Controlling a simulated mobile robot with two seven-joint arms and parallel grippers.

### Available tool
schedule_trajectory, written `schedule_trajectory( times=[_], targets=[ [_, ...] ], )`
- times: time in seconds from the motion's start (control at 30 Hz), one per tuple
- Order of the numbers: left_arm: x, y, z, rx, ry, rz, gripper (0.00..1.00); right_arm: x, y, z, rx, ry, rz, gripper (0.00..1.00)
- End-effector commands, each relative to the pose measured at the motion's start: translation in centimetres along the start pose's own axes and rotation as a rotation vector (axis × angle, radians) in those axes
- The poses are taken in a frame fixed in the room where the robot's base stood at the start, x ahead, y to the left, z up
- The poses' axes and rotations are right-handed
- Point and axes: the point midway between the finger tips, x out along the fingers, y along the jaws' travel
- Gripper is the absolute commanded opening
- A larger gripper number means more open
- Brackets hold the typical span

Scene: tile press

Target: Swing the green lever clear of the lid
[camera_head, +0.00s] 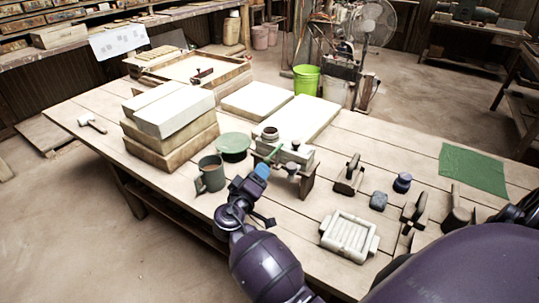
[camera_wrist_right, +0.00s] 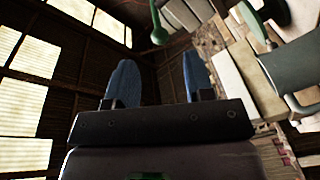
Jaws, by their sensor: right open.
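The tile press (camera_head: 298,155) is a pale block on a wooden stand near the middle of the table, with dark knobs and a round pot-like part on top. The green lever (camera_head: 274,153) is a thin bar at its near left side, partly hidden. In the right wrist view the green lever (camera_wrist_right: 157,22) shows at the top, ending in a round knob. My right gripper (camera_head: 261,171) is just in front of the press, close to the lever. Its blue fingers (camera_wrist_right: 160,82) are apart with nothing between them. I cannot make out the lid's edges clearly. My left gripper is not in view.
A grey-green mug (camera_head: 211,173) and a green disc (camera_head: 234,143) stand left of the press, near my gripper. Stacked blocks (camera_head: 170,137) are further left. A pale ribbed tray (camera_head: 350,235) and several wooden-handled tools are at right. A green cloth (camera_head: 473,169) lies far right.

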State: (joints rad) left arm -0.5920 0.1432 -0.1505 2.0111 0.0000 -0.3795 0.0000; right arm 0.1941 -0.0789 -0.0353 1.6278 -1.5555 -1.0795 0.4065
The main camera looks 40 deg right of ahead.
Motion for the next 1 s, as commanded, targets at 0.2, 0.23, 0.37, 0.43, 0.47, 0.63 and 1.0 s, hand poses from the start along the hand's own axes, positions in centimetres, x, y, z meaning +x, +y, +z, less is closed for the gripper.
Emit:
schedule_trajectory(
  times=[0.2, 0.23, 0.37, 0.43, 0.47, 0.63, 1.0],
  targets=[
    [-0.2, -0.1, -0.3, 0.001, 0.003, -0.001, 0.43, 3.9, 0.2, -0.1, -0.001, 0.002, 0.003, 0.48],
    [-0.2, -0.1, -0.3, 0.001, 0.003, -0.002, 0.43, 4.5, 0.2, -0.1, -0.001, 0.002, 0.003, 0.48],
    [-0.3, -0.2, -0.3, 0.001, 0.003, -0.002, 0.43, 6.4, 0.1, -0.1, -0.001, 0.002, 0.001, 0.48],
    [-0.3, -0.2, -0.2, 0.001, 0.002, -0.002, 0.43, 7.2, 0.1, -0.1, 0.000, 0.001, 0.001, 0.48],
    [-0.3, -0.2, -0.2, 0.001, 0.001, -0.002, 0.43, 7.5, 0.1, -0.1, 0.000, 0.001, 0.001, 0.48],
    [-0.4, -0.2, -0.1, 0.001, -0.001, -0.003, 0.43, 8.6, 0.1, 0.0, 0.000, 0.002, -0.001, 0.48],
    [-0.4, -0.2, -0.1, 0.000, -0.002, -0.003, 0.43, 8.8, 0.0, 0.0, 0.000, 0.001, -0.001, 0.42]
  ],
)
